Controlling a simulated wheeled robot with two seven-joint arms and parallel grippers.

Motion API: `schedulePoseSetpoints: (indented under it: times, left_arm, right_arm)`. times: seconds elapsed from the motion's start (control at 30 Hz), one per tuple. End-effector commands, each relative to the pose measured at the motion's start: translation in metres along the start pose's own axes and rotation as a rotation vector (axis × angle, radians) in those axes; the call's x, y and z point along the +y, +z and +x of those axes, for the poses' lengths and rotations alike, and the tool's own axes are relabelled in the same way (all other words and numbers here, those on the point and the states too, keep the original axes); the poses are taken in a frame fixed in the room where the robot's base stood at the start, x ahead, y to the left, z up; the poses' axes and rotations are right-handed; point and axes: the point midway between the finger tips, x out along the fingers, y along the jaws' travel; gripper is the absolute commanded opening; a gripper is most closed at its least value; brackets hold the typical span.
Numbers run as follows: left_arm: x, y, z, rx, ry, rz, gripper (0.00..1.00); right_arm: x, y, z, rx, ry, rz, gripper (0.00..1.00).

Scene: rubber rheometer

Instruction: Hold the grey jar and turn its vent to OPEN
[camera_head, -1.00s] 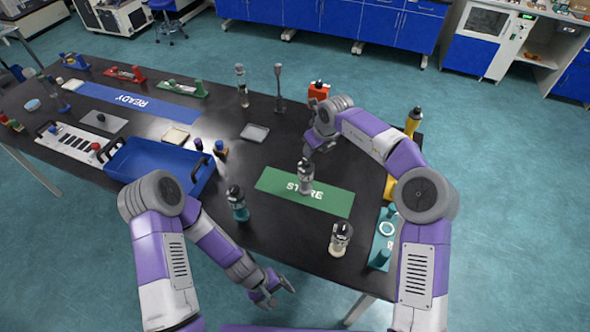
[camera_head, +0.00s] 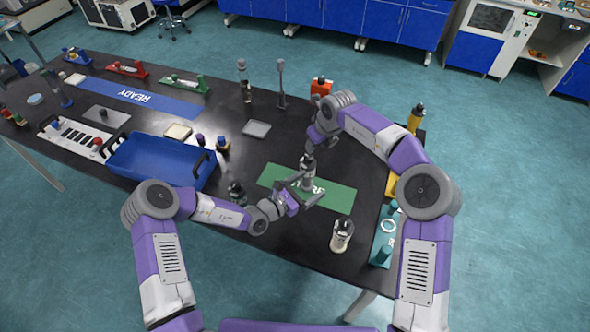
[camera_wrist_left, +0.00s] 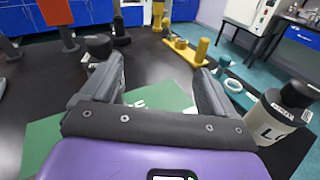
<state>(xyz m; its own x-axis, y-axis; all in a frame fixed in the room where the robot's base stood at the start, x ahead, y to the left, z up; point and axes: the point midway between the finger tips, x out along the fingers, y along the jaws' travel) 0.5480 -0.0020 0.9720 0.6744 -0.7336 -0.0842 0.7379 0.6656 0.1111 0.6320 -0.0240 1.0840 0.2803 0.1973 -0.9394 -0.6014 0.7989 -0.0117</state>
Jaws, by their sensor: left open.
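In the left wrist view the gap between my open fingers (camera_wrist_left: 155,95) looks empty, and a dark round cap (camera_wrist_left: 98,44) shows beyond the left finger. My right gripper (camera_head: 311,150) is at the jar's top; its fingers are too small and hidden to read. The vent's setting is not legible.
A blue tray (camera_head: 150,172) lies to the left. A teal fixture (camera_head: 384,240) sits at the right table edge.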

Motion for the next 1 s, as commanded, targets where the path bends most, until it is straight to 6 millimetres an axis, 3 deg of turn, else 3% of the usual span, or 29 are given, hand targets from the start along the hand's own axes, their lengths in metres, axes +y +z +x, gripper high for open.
schedulePoseSetpoints:
  times: [0.1,0.3,0.47,0.83,1.0]
  left_arm:
    - [0.036,0.007,0.003,-0.040,0.148,-0.068,0.89]
    - [0.066,0.009,0.001,-0.067,0.272,-0.118,0.89]
    - [0.068,-0.003,0.001,-0.068,0.285,-0.126,0.89]
    - [0.059,-0.073,0.007,-0.066,0.282,-0.125,0.89]
    - [0.068,-0.067,0.041,-0.071,0.280,-0.120,0.89]
  right_arm:
    - [0.000,0.000,0.000,0.000,0.000,0.000,0.43]
    - [0.000,0.000,0.000,0.000,0.000,0.000,0.43]
    - [0.000,0.000,0.000,0.000,0.000,0.000,0.43]
    - [0.000,0.000,0.000,0.000,0.000,0.000,0.43]
    - [0.000,0.000,0.000,0.000,0.000,0.000,0.43]
